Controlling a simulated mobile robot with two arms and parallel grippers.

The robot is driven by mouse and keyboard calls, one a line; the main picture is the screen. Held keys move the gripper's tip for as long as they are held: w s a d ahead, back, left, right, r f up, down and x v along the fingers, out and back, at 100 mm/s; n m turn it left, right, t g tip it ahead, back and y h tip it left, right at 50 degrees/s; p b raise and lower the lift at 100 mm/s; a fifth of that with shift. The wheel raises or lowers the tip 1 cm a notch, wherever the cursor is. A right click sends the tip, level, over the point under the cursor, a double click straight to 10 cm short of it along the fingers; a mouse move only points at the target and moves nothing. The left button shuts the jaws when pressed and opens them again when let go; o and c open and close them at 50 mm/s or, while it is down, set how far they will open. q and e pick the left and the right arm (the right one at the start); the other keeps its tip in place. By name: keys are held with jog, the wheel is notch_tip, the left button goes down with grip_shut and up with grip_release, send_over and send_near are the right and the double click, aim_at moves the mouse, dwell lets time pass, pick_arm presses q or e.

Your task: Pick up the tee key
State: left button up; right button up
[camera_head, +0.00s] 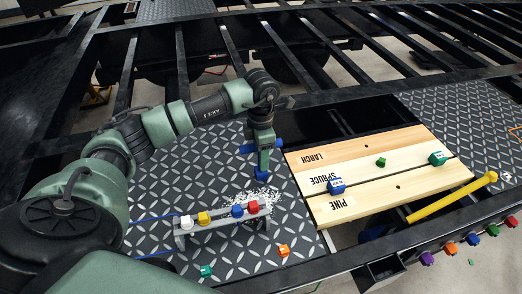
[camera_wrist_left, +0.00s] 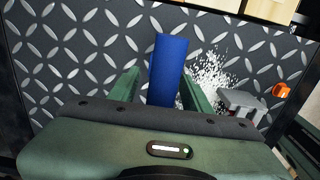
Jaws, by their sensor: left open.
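A blue bar-shaped piece (camera_wrist_left: 168,72), which I take to be the tee key, lies between the two fingers of my left gripper (camera_wrist_left: 160,92) in the left wrist view. In the head view, blue parts of the key (camera_head: 262,175) show below the gripper and on both sides of it. My left gripper (camera_head: 263,160) points down over the tread plate and is open around the key. Whether a finger touches the key cannot be told. The middle of the key is hidden by the gripper. My right gripper is not in view.
A grey rack (camera_head: 208,229) with white, yellow, blue and red pieces stands in front, by white granules (camera_head: 243,196). Labelled boards (camera_head: 370,170) lie to the right with blue and green blocks. A yellow bar (camera_head: 450,198) lies beside them. Orange (camera_head: 284,250) and green (camera_head: 206,271) blocks lie near the front.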

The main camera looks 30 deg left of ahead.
pick_arm(q)
jog(key=shift+f, duration=0.5)
jog(key=shift+c, duration=0.3)
grip_shut()
jog(key=shift+r, duration=0.1)
